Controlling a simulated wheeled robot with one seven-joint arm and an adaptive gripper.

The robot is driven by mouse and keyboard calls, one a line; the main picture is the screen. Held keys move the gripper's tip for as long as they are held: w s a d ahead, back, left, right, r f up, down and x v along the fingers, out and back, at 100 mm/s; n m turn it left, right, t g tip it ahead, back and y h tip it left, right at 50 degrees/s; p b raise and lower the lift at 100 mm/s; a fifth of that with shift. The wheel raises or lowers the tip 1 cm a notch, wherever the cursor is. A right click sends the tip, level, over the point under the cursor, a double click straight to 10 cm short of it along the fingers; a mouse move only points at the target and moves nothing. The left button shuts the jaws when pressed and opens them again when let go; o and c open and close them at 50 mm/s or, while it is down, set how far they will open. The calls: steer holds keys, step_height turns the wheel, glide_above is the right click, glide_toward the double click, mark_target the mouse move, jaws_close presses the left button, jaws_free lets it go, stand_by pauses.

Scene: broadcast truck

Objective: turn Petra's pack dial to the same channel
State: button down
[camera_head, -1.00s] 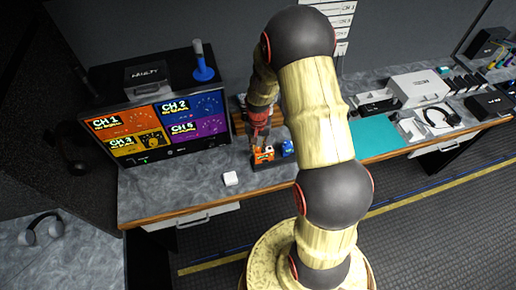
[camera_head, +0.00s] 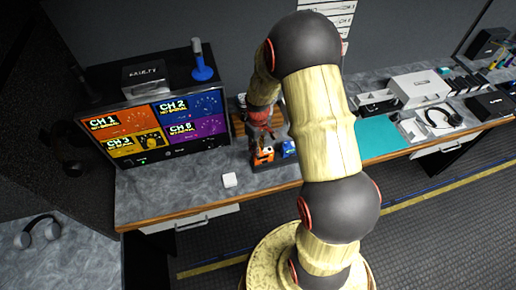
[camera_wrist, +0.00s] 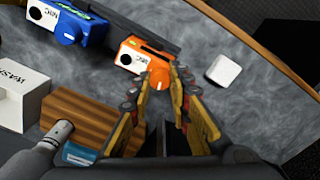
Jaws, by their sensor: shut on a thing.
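In the wrist view an orange pack (camera_wrist: 138,58) with a white label lies on a dark stand, its orange round dial (camera_wrist: 160,76) facing my gripper (camera_wrist: 164,84). The fingertips sit on both sides of this dial and are shut on it. A white mark shows on the dial. A blue pack (camera_wrist: 68,24) with a similar label and blue dial stands beside it, apart from my gripper. In the head view the orange pack (camera_head: 264,155) is below my gripper (camera_head: 262,140), with the blue pack (camera_head: 289,148) to its right. I cannot read an owner's name on either pack.
A monitor (camera_head: 160,160) at left shows coloured channel panels; the yellow CH 3 panel (camera_head: 133,145) pictures a dial. A small white block (camera_head: 230,180) lies near the counter's front. A wooden block (camera_wrist: 85,118) and a white box (camera_wrist: 22,98) stand near my gripper.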

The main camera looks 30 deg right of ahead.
steer(key=n, duration=0.4)
steer(key=shift+n, duration=0.3)
steer(key=shift+n+b, duration=0.4)
steer(key=shift+n, duration=1.1)
steer(key=c, duration=1.6)
jaws_free()
steer(key=shift+c, duration=0.2)
step_height(320, 180, up, 12)
